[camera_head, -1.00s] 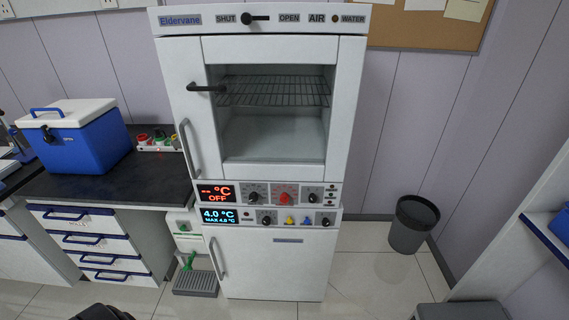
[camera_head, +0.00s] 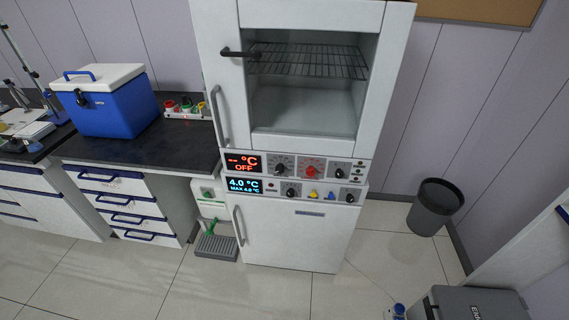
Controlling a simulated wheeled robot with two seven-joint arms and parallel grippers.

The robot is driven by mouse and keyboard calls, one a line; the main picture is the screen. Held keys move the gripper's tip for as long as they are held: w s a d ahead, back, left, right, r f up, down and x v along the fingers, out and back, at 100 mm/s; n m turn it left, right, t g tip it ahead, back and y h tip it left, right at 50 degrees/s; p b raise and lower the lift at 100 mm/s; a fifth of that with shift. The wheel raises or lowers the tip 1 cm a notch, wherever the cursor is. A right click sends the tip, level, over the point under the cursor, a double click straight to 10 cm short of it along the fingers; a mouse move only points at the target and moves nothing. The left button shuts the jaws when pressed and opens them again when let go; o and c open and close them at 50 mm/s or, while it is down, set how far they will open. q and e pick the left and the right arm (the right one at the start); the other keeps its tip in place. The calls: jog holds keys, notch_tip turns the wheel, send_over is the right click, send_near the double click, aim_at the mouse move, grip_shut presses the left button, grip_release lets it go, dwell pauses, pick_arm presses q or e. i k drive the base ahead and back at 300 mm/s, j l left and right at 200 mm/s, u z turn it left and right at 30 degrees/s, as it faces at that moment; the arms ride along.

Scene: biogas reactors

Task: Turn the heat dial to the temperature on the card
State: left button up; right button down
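A white incubator cabinet (camera_head: 229,110) stands ahead with its windowed door shut. Its upper panel has a red display (camera_head: 243,163) reading "-- °C OFF". Beside the display are a black dial (camera_head: 280,169), a red dial (camera_head: 311,172) and another black dial (camera_head: 340,174). Their labels are too small to read, so I cannot tell which is the heat dial. A lower panel has a blue display (camera_head: 245,186) reading 4.0 °C, MAX 4.0 °C, and more small knobs. No temperature card is legible in view. Neither of my grippers is in view.
A dark-topped bench (camera_head: 190,150) on the left holds a blue cooler (camera_head: 118,108) and a row of coloured knobs (camera_head: 188,108). A black bin (camera_head: 433,207) stands right of the cabinet. A grey case (camera_head: 470,304) is at lower right.

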aim_at(280, 169)
jog(key=i+j, duration=0.1)
jog(key=j, duration=0.65)
jog(key=i+j+z, duration=0.1)
jog(key=j, duration=1.4)
jog(key=i+z, duration=0.05)
